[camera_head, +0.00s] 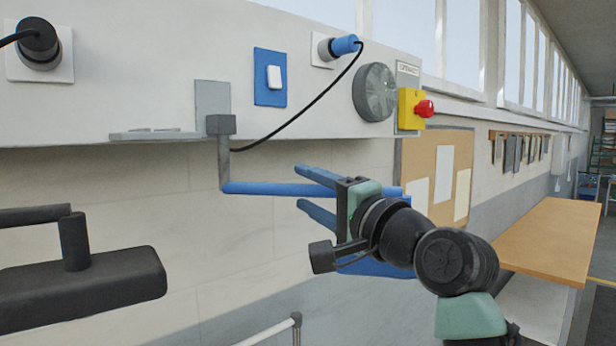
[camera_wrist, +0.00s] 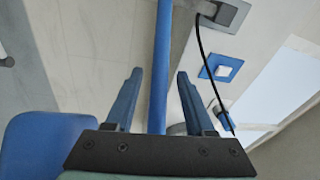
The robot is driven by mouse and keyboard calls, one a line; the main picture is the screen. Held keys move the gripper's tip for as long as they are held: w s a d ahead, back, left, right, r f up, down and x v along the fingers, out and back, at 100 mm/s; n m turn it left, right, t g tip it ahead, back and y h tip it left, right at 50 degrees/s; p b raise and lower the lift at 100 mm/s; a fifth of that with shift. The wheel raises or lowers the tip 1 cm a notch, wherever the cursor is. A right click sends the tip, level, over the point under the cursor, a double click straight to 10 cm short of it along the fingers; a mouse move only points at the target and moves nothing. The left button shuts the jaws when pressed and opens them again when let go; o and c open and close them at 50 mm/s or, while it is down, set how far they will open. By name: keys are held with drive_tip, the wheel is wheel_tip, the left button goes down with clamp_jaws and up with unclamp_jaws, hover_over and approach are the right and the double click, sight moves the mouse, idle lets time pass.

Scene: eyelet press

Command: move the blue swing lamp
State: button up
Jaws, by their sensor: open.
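The blue swing lamp has a long straight blue arm (camera_head: 255,188) that runs level to the right from a grey wall bracket (camera_head: 219,124). Its blue head (camera_head: 375,268) shows below and behind my gripper, partly hidden by my arm. In the wrist view the lamp arm (camera_wrist: 162,50) runs up the middle, and the head (camera_wrist: 30,145) is at lower left. My gripper (camera_head: 299,186) is open, with one blue finger above the lamp arm and one below. In the wrist view the lamp arm lies between the two fingers (camera_wrist: 160,75), with a gap on each side.
A black cable hangs from a blue plug (camera_head: 345,44) to near the bracket. A blue-framed switch (camera_head: 271,77), a round grey dial (camera_head: 375,92) and a red knob on a yellow box (camera_head: 412,108) are on the wall panel. A black lamp-like object (camera_head: 80,290) is at lower left.

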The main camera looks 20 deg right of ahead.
drive_tip(key=shift+w, duration=0.3)
clamp_jaws()
idle(1.3)
